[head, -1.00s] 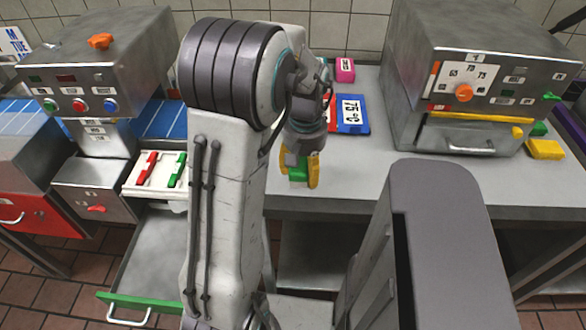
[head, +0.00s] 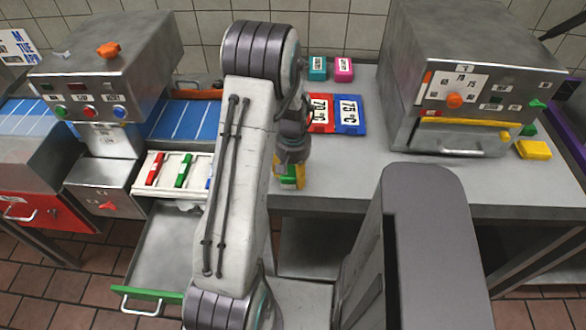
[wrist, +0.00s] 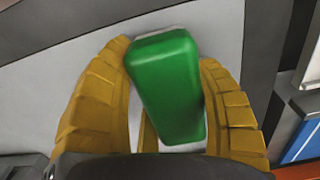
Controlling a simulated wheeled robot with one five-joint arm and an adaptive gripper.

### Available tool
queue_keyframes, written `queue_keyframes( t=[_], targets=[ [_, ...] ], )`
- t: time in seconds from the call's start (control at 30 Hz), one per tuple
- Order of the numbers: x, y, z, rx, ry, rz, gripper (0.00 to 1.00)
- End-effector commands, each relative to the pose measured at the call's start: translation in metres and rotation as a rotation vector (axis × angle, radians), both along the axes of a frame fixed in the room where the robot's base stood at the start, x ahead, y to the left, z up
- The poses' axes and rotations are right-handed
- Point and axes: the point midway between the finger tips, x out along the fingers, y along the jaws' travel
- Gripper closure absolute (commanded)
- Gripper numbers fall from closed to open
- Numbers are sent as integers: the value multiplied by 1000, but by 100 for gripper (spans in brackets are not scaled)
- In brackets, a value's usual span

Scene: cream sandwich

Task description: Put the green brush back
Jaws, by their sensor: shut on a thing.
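My gripper (head: 290,180) has yellow fingers and is shut on a green block-shaped thing (wrist: 165,80), which looks like the green brush. In the wrist view the green body lies between the two fingers, tilted, with a pale strip at its far end. In the head view only a small green part (head: 289,183) shows, near the front edge of the grey counter. A white holder (head: 168,187) to the left carries a red, a green (head: 183,170) and a partly hidden blue handle-like piece. My arm hides part of the holder's right side.
An open metal drawer (head: 165,250) with a green front lies below the holder. Red and blue temperature cards (head: 349,114) lie on the counter (head: 430,190) behind my gripper. A metal oven-like machine (head: 470,80) stands at right, with a yellow block (head: 533,149) beside it.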

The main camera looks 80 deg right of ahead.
Motion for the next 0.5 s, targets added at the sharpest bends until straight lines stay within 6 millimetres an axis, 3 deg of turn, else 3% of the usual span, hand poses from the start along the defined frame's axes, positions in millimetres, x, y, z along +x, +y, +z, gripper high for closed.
queue_keyframes(
  t=[0.5],
  targets=[
    [0,0,-8,0,0,0,73]
  ],
)
